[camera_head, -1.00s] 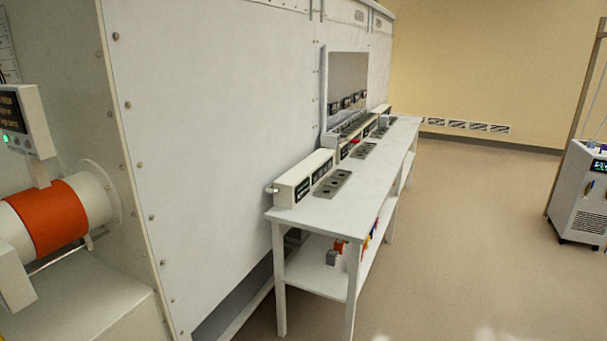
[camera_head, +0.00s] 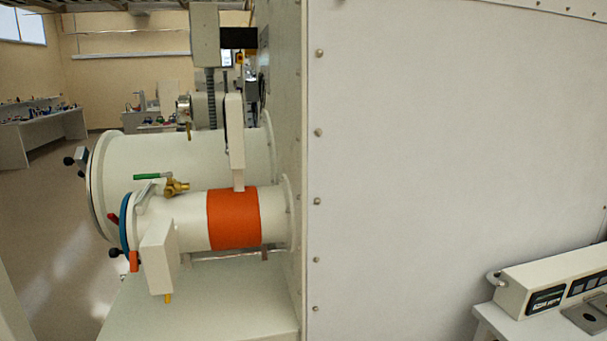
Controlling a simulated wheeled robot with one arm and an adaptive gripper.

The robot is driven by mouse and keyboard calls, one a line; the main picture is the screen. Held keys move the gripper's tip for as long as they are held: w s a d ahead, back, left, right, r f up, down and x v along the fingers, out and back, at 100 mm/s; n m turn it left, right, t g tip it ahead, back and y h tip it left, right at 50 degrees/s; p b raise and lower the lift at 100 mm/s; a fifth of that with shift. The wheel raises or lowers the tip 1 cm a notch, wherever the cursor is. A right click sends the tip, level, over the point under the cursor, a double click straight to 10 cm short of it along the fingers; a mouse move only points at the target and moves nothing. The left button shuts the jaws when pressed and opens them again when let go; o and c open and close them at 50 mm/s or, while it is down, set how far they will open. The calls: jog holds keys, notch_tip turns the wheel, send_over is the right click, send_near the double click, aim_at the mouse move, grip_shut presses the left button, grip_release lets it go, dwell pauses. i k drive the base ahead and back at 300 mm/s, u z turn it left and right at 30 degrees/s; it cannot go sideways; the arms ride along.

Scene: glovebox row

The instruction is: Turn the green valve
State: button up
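A brass valve with a green lever handle (camera_head: 153,177) sits on top of the smaller white cylinder, left of its orange band. The green handle points left, roughly level, and the brass body (camera_head: 177,187) is at its right end. The smaller cylinder (camera_head: 190,207) sticks out leftward from the side of the glovebox. My gripper is not in view, and nothing touches the valve.
A larger white cylinder (camera_head: 190,155) stands behind the smaller one. A white shelf (camera_head: 215,300) lies below. The big white glovebox panel (camera_head: 450,150) fills the right. Open floor (camera_head: 60,240) lies at the left, with benches (camera_head: 40,140) beyond.

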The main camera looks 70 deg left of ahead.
aim_at(168, 175)
jog(key=u, duration=3.1)
jog(key=i, duration=1.6)
jog(key=u, duration=0.7)
jog(key=i, duration=0.4)
jog(key=u, duration=1.05)
